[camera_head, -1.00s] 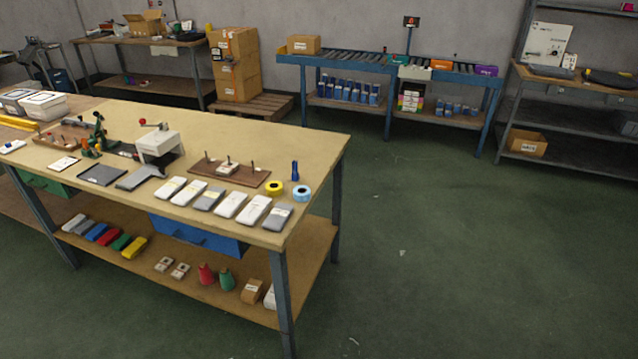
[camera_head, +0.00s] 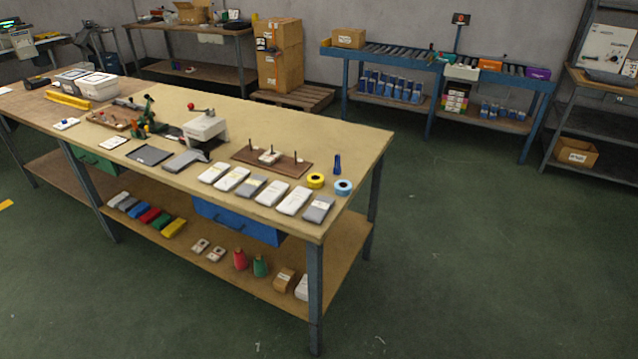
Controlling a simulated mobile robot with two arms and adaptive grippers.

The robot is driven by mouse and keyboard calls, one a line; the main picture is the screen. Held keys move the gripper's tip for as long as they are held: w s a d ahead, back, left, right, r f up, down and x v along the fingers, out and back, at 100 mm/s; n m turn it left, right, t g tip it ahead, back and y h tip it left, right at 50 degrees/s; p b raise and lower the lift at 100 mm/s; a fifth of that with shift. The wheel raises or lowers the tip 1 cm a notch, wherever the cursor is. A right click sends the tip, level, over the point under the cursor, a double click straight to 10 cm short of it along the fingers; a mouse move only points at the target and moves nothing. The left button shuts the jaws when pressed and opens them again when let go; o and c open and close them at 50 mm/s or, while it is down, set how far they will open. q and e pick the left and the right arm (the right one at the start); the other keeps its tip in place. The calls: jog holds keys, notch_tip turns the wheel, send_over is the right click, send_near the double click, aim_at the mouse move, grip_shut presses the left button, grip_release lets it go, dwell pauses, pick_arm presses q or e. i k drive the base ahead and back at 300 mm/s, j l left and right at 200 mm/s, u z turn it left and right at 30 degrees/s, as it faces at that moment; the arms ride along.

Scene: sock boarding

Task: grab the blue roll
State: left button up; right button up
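Neither of my grippers is in view.
A row of white and grey packs (camera_head: 268,193) lies along the bench's front edge, left of the roll. A wooden board with pegs (camera_head: 285,168) lies behind them. The green floor right of the bench is clear. A blue roller conveyor (camera_head: 404,55) stands at the back.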

aim_at(342, 187)
jog(key=z, duration=0.25)
jog(key=i+j+z, duration=0.25)
jog(key=z, duration=0.2)
jog(key=i+j+z, duration=0.15)
jog(key=j+z, duration=0.35)
